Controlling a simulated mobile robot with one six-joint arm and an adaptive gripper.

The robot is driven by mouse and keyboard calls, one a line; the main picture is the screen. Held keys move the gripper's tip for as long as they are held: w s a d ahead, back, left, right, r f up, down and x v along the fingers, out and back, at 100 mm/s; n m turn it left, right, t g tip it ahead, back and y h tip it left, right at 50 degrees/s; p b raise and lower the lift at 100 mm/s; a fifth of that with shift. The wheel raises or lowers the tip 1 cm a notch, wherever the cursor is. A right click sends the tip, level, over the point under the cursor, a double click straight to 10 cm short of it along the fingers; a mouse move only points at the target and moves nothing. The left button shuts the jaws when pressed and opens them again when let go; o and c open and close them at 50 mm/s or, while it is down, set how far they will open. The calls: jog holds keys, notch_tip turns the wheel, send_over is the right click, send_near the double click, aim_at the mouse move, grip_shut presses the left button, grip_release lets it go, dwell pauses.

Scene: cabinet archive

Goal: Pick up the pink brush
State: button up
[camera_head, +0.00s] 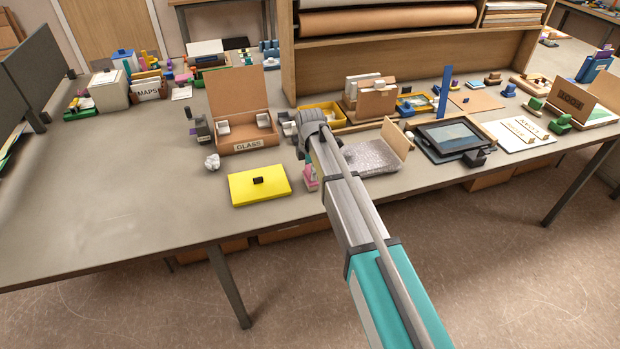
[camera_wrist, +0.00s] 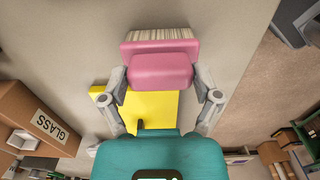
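The pink brush (camera_wrist: 161,70) has pale bristles and sits between the two fingers of my gripper (camera_wrist: 160,80) in the wrist view. The fingers press against both sides of its pink handle. In the head view a small part of the brush (camera_head: 311,183) shows beside my arm, just right of the yellow box and near the table's front edge. My arm hides most of the gripper there. I cannot tell whether the bristles touch the table.
A yellow box (camera_head: 259,185) with a dark knob lies just left of the brush. The open GLASS box (camera_head: 246,143) and a crumpled white ball (camera_head: 212,161) are behind it. A grey textured pad (camera_head: 372,157) lies to the right. The table's (camera_head: 100,220) left front is clear.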

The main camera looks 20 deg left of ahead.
jog(key=c, duration=0.4)
jog(key=shift+r, duration=0.1)
jog(key=shift+c, duration=0.2)
jog(key=shift+r+p, duration=0.95)
jog(key=shift+p, duration=0.15)
jog(key=s+d+r+p, duration=0.6)
jog(key=s+r+p, duration=0.4)
jog(key=s+r, duration=0.1)
jog(key=shift+s+d+p, duration=0.4)
jog(key=shift+s, duration=0.25)
